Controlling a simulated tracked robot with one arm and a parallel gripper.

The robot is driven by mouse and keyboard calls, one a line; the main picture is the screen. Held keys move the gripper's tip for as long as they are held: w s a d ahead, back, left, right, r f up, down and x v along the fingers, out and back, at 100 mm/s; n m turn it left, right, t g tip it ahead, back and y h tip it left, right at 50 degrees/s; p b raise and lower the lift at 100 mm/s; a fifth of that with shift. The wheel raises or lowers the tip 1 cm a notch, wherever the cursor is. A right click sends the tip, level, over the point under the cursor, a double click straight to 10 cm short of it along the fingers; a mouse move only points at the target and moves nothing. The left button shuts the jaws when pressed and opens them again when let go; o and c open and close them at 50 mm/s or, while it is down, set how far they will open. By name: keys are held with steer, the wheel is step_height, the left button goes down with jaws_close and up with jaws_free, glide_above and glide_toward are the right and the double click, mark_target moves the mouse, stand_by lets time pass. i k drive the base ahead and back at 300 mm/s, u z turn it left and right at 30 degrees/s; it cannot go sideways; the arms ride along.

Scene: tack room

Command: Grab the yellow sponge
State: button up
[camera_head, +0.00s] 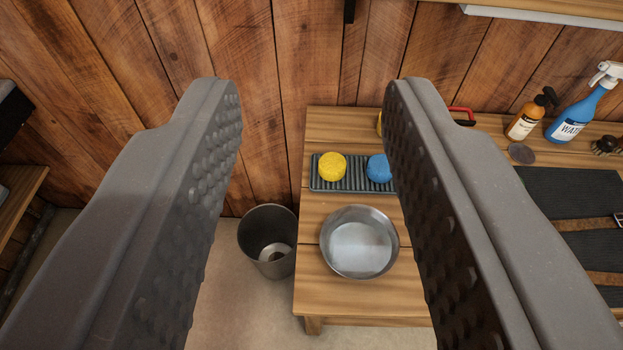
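The yellow sponge (332,166) is a round yellow piece lying on the left part of a dark ridged tray (353,186) on the wooden table. A blue sponge (379,168) lies to its right on the same tray, partly hidden by my right finger. My gripper (314,95) is open and empty, with its two wide textured fingers on either side of the view. The yellow sponge shows in the gap between the fingers, farther off and not touched by them.
A metal bowl (359,243) stands on the table (313,222) in front of the tray. A metal bucket (268,240) stands on the floor to the left. An amber bottle (526,120), a blue spray bottle (574,117) and a dark mat (560,185) with straps are on the right.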

mark_target(332, 165)
steer(key=z, duration=0.2)
steer(key=i, duration=0.9)
steer(key=u, duration=0.1)
